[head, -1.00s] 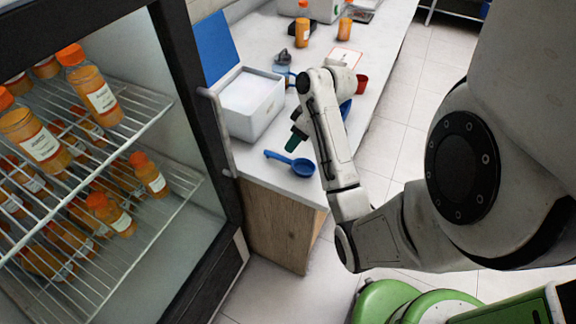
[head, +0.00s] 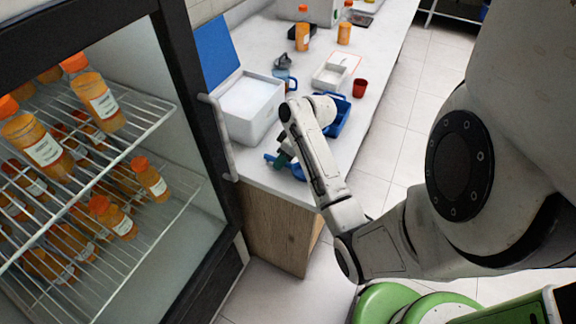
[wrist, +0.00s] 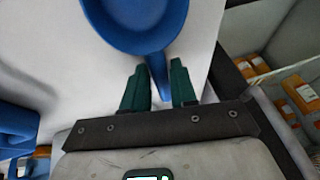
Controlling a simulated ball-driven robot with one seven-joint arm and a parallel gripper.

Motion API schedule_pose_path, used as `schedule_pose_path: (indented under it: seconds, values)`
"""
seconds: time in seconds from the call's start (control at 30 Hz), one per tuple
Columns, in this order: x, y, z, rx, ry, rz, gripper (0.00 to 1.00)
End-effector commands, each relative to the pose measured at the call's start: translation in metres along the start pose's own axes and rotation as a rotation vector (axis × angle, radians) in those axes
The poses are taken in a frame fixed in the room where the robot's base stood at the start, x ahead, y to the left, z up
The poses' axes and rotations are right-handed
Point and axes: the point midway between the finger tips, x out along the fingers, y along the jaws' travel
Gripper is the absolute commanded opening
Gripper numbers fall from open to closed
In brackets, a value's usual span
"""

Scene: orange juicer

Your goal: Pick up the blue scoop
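The blue scoop (head: 298,173) lies on the white counter near its front end, partly hidden by my arm and gripper in the head view. My gripper (head: 281,158), with dark green fingers, is over the scoop's handle. In the wrist view, the scoop's round bowl (wrist: 140,22) is at the top and its handle runs down between the two fingertips (wrist: 158,72). The fingers are apart, one on each side of the handle, and gaps seem to show beside it. Whether the fingers are at the handle's height is hard to tell.
A white bin (head: 250,107) with a raised blue lid stands beside my gripper. A blue tray (head: 340,120) and red cup (head: 360,87) are farther back on the counter (head: 255,178). The open fridge (head: 200,190) with orange bottles is at the left.

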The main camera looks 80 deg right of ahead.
Motion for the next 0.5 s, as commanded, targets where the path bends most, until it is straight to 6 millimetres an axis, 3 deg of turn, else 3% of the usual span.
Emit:
schedule_pose_path:
  seconds: [0.27,0.5]
  values:
    - [-0.0002,-0.0001,0.0000,0.000,0.000,0.000,0.00]
    - [-0.0003,0.0000,-0.0001,0.000,0.000,0.000,0.00]
